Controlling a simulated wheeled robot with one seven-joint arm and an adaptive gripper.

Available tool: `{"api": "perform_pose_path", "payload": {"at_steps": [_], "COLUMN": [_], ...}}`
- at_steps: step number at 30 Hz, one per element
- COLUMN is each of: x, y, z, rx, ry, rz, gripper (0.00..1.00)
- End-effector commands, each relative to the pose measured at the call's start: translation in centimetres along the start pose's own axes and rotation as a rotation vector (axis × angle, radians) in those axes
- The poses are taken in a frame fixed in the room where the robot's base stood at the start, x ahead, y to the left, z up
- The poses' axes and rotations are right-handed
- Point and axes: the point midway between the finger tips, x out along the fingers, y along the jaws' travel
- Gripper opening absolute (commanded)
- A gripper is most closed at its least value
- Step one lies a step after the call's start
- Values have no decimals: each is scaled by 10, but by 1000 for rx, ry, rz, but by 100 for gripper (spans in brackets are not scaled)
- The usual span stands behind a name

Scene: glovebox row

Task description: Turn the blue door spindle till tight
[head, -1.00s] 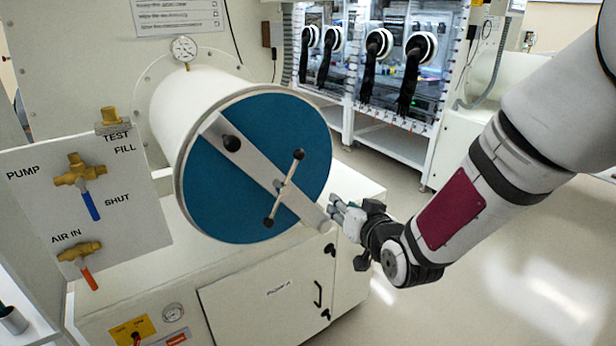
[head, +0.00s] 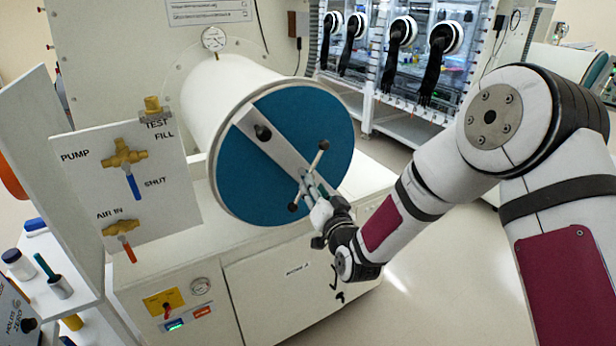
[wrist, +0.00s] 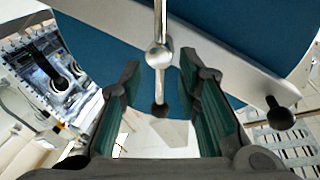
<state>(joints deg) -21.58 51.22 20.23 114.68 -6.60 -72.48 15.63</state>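The round blue door (head: 290,140) closes the end of the white cylinder, with a grey bar (head: 278,150) slanting across it. The spindle's T-handle (head: 309,176) stands at the bar, a steel rod with dark ball ends, tilted from upper right to lower left. My gripper (head: 318,196) is at the lower right of the spindle, close to its hub. In the wrist view the two fingers (wrist: 168,92) are spread apart. The spindle's hub (wrist: 159,57) and the rod's lower ball end (wrist: 160,111) show between them, with gaps on both sides.
A valve panel (head: 125,185) with brass valves stands left of the door. The white cabinet (head: 275,290) lies below. Gloveboxes with black gloves (head: 397,55) stand behind. A shelf with bottles (head: 20,265) is at the lower left. Floor is open at right.

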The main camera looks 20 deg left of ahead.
Motion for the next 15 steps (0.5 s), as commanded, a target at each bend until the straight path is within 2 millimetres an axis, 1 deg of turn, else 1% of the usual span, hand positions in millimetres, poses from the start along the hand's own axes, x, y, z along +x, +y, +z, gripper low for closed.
{"api": "perform_pose_path", "payload": {"at_steps": [1, 3, 7, 12, 15], "x": [10, 23, 42, 58, 61], "y": [-1, -1, 0, -1, -1], "z": [0, 0, 0, 0, 0], "rx": [0, 1, 1, 1, 1], "ry": [3, 1, 2, 1, -1], "rz": [-1, -1, -1, -1, -1], "gripper": [31, 31, 31, 31, 31]}}
